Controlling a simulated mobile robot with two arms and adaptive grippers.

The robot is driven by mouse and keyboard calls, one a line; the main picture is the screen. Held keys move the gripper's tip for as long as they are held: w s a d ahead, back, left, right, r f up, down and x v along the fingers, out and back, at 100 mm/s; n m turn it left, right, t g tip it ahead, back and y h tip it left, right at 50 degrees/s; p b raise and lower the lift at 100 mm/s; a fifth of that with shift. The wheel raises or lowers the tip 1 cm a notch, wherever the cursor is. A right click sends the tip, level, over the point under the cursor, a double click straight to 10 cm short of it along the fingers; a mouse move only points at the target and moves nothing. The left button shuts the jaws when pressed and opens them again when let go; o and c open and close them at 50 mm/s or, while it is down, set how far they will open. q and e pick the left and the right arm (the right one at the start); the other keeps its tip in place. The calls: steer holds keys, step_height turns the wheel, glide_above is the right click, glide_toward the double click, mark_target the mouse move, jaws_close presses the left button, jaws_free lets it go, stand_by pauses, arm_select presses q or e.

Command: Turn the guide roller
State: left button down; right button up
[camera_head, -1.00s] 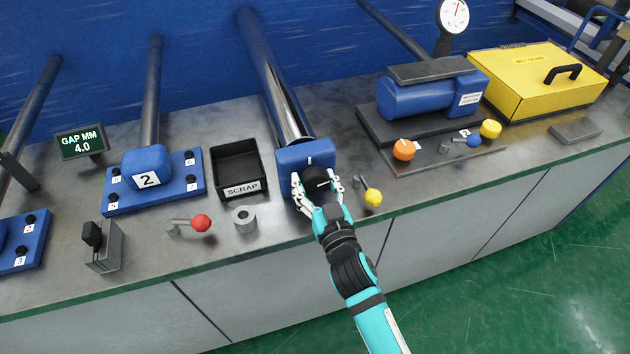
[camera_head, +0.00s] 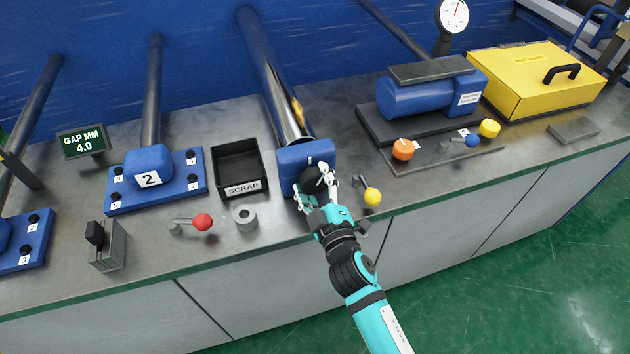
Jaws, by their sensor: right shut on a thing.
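The guide roller (camera_head: 285,105) is a shiny metal cylinder running back from a blue end block (camera_head: 307,156) on the bench. A black round knob (camera_head: 312,180) sits at the front of the block. My right gripper (camera_head: 315,186) is shut on this knob, with its white fingers on either side of it. The gripper hides part of the knob and the block's lower face. My left gripper is not in view.
A yellow-ball lever (camera_head: 372,196) stands close to the right of my gripper. A black scrap bin (camera_head: 263,163), a metal ring (camera_head: 246,218) and a red-ball lever (camera_head: 202,222) are to the left. A yellow belt guard box (camera_head: 520,88) stands at the right.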

steer(key=shift+n, duration=2.3)
steer(key=o, duration=1.2)
steer(key=shift+c, duration=0.2)
steer(key=v, duration=1.2)
